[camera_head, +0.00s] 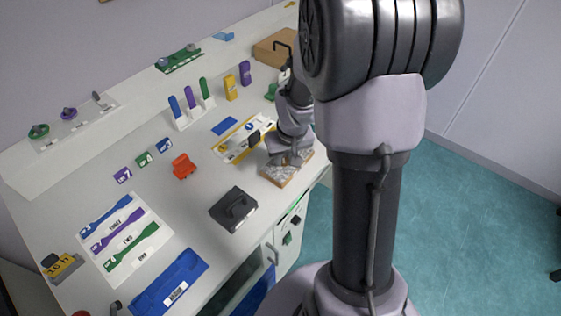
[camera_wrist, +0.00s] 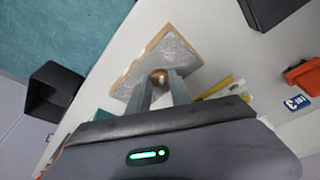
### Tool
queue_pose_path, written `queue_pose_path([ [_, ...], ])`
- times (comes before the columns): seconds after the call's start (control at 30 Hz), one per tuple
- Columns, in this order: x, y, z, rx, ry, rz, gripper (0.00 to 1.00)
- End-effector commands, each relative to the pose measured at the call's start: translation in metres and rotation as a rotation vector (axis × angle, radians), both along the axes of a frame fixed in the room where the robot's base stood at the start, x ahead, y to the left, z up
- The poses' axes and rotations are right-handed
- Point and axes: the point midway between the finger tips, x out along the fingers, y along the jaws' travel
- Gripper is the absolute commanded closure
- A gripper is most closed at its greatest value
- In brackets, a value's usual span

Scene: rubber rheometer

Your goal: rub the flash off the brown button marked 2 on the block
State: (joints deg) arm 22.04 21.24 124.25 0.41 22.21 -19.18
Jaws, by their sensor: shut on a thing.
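The block (camera_head: 278,180) is a flat slab with a tan edge and a mottled grey top, near the right edge of the bench. It also shows in the wrist view (camera_wrist: 172,50). My gripper (camera_head: 291,160) points down over the block. In the wrist view its two fingers (camera_wrist: 161,84) are shut on a small brown round button (camera_wrist: 159,76), of which only the tip shows. The button is over the grey top; I cannot tell if it touches. Its mark 2 and any flash cannot be made out. In the head view my gripper hides the button.
A black box-shaped thing (camera_head: 233,209) and an orange piece (camera_head: 184,166) stand left of the block. A yellow-and-white strip card (camera_head: 232,150) lies just behind it. A rack with coloured pieces (camera_head: 193,116) stands farther back. The bench's right edge is close.

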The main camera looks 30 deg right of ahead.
Motion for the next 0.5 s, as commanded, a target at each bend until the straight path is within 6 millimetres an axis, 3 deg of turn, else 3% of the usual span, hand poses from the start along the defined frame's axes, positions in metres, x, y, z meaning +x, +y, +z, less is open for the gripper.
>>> queue_pose_path([
  [0.33, 0.011, -0.03, -0.003, -0.001, -0.001, -0.001, 1.0],
  [0.5, 0.013, -0.036, -0.003, -0.002, -0.001, 0.002, 1.0],
])
